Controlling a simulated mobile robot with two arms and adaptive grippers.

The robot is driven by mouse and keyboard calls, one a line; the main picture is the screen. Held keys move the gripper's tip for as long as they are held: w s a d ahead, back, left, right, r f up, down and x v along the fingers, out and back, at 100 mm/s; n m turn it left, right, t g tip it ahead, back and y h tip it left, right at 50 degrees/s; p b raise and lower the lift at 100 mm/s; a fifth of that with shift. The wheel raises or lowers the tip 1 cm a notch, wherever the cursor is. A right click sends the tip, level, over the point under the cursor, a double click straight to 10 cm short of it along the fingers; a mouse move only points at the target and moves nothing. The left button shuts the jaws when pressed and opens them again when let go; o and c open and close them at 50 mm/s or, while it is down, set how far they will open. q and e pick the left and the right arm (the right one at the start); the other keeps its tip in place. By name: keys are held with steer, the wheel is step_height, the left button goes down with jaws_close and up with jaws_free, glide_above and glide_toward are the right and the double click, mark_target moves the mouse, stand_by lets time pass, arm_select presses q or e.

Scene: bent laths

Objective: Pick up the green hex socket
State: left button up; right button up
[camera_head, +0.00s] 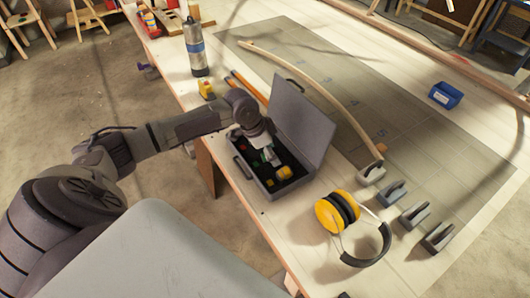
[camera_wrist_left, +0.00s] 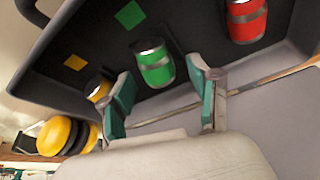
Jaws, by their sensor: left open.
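The green hex socket (camera_wrist_left: 153,64) is a green cylinder with a silver end. It stands in the open grey toolbox (camera_head: 262,197), between the red socket (camera_wrist_left: 246,20) and the yellow socket (camera_wrist_left: 98,90) in the left wrist view. My left gripper (camera_wrist_left: 162,100) is open, its teal pads apart, with the green socket showing just beyond and between the fingertips. I cannot tell if either pad touches it. In the head view my left gripper (camera_head: 270,157) reaches down into the toolbox and hides part of its contents. My right gripper is out of view.
The toolbox lid (camera_head: 303,118) stands raised on the right of the box. Yellow earmuffs (camera_head: 338,211) lie in front, and a curved wooden lath (camera_head: 325,88) runs behind. A metal bottle (camera_head: 195,48) stands farther back. Several grey clamps (camera_head: 414,215) sit at right.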

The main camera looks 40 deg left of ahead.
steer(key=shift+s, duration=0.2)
arm_select(q)
steer(key=shift+s, duration=0.1)
steer(key=shift+c, duration=1.2)
jaws_close()
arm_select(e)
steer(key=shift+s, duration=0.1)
